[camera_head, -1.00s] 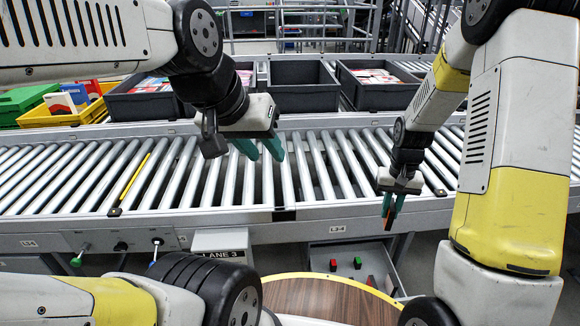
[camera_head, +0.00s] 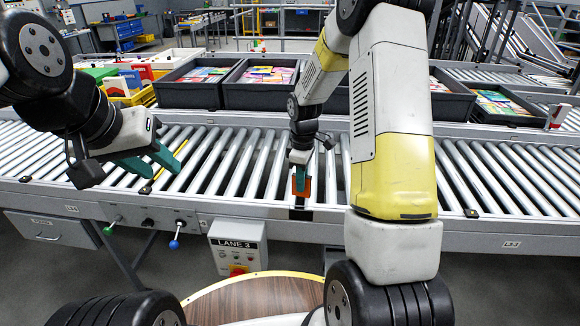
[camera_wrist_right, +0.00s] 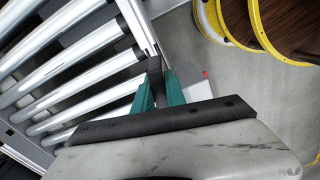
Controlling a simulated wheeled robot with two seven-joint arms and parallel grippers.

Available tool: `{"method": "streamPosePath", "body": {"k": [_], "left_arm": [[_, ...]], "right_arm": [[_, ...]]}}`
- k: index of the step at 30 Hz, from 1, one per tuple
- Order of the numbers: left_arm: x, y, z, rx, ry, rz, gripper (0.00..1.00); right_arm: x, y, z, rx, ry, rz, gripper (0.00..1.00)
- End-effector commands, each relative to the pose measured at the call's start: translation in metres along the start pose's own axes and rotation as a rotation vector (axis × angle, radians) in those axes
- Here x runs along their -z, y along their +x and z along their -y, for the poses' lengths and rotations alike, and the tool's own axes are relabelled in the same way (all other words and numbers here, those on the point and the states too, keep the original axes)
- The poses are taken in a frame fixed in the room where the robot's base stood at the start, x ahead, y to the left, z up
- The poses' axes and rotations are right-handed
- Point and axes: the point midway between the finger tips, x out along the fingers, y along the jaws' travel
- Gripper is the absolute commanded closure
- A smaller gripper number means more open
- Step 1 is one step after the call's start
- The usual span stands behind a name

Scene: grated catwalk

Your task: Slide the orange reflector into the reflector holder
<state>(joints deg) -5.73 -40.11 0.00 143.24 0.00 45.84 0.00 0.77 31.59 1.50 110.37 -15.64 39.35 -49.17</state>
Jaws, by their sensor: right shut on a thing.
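The orange reflector (camera_head: 301,187) is between the fingers of my right gripper (camera_head: 302,178), which is shut on it. It is held upright near the front rail of the roller conveyor. A small dark bracket on that rail (camera_head: 300,214), seemingly the reflector holder, is just below the reflector in the head view. I cannot tell whether they touch. In the right wrist view, the teal fingers (camera_wrist_right: 160,88) sit beside a dark piece at the rail; no orange shows there. My left gripper (camera_head: 163,172) is open and empty above the rollers at the left.
The roller conveyor (camera_head: 225,165) spans the view, with dark grey bins (camera_head: 190,92) behind it and a yellow bin (camera_head: 138,97) at the left. A Lane 3 control box (camera_head: 238,247) hangs below the rail. A round wooden top (camera_head: 255,302) is in front.

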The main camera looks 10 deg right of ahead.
Motion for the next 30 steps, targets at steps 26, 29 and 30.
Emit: {"method": "streamPosePath", "body": {"k": [26,29,30], "left_arm": [[0.000,0.000,0.000,0.000,0.000,0.000,0.64],[0.000,0.000,0.000,0.000,0.000,0.000,0.64],[0.000,0.000,0.000,0.000,0.000,0.000,0.64]], "right_arm": [[0.002,0.043,-0.009,-0.003,-0.210,0.001,1.00],[0.002,0.044,-0.009,-0.003,-0.210,0.001,1.00],[0.002,0.044,-0.009,-0.003,-0.210,0.001,1.00]]}}
